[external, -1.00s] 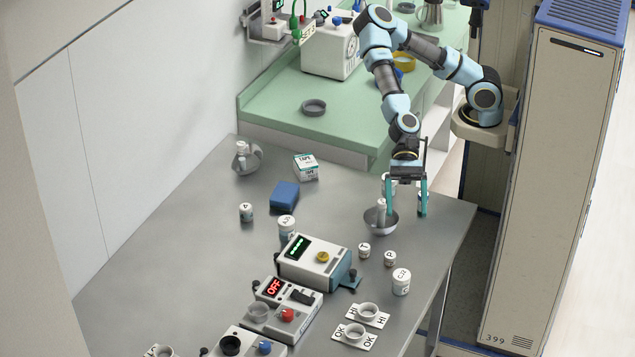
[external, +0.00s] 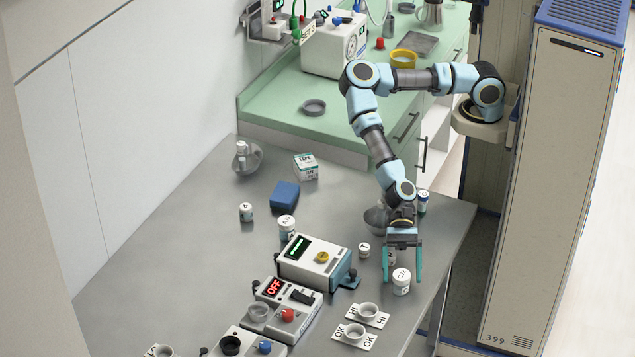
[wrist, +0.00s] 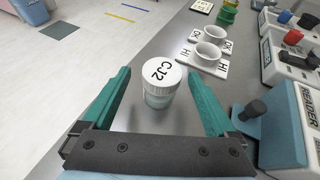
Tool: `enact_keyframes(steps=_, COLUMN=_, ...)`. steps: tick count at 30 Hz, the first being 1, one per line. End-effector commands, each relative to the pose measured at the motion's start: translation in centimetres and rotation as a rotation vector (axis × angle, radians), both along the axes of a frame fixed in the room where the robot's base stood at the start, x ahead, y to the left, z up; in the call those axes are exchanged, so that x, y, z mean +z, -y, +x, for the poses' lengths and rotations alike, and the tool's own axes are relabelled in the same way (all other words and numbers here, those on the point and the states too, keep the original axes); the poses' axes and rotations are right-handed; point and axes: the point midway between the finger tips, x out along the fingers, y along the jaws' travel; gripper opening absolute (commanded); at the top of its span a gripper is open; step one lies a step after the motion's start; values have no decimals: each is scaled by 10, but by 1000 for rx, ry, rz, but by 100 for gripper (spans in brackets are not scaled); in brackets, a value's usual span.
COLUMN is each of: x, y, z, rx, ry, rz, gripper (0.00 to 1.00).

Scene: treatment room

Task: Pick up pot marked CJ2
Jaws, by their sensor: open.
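The pot marked CJ2 (wrist: 161,84) has a white lid with black lettering and a pale body. It stands upright on the grey table, and in the external view the pot (external: 401,281) is near the table's right edge. My gripper (external: 402,280) points down at it, with its teal fingers apart. In the wrist view my gripper (wrist: 162,97) is open, with the pot between and a little beyond the fingers; neither finger visibly touches it.
White cups on HI (external: 368,315) and OK (external: 354,335) plates stand in front of the pot. A reader box (external: 313,262) with a green display is to its left. A small pot (external: 364,250) and a grey bowl (external: 376,219) stand behind it.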

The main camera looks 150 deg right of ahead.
Motion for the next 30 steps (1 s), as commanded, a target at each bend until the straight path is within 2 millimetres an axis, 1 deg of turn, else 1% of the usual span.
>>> enact_keyframes(steps=2, x=-1, y=-4, z=9, rx=2, ry=-1, rz=0, gripper=92)
enact_keyframes(steps=6, x=-11, y=-11, z=27, rx=1, ry=-1, rz=0, gripper=92)
enact_keyframes(steps=9, x=-15, y=-15, z=36, rx=1, ry=1, rz=0, gripper=92)
enact_keyframes(steps=12, x=-18, y=-16, z=40, rx=0, ry=0, rz=0, gripper=92)
enact_keyframes(steps=18, x=-19, y=-16, z=40, rx=0, ry=0, rz=0, gripper=92)
enact_keyframes(steps=30, x=-19, y=-16, z=40, rx=0, ry=0, rz=0, gripper=48)
